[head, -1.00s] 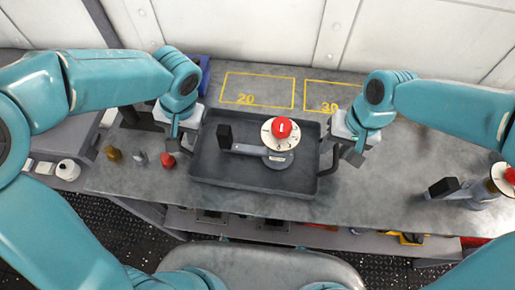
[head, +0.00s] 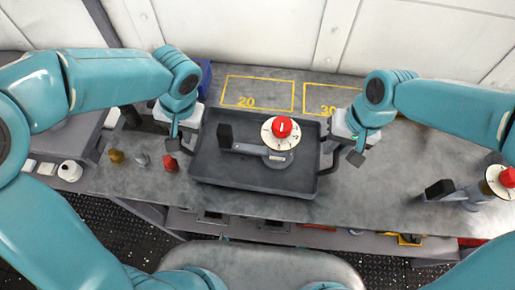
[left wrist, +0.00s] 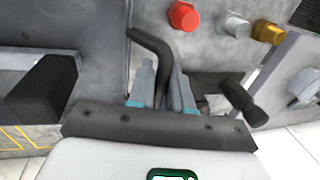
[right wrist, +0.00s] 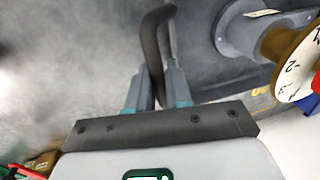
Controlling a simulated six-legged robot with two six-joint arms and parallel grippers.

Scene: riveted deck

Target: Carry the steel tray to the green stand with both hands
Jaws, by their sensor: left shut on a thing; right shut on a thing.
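The steel tray (head: 225,172) is dark grey and shallow, with a bar handle at each short side. In the head view it is level above or on the grey bench; I cannot tell if its underside touches. My left gripper (head: 178,145) is shut on the left handle, which shows between its fingers in the left wrist view (left wrist: 150,42). My right gripper (head: 345,150) is shut on the right handle, seen in the right wrist view (right wrist: 152,45). A grey device with a white dial and red knob (head: 281,128) rests in the tray. I see no green stand.
Small brown, silver and red pieces (head: 170,163) stand left of the tray. A similar dial device (head: 470,195) stands at the right. Yellow outlines marked 20 (head: 246,101) and 30 lie behind the tray. A shelf under the bench holds several items.

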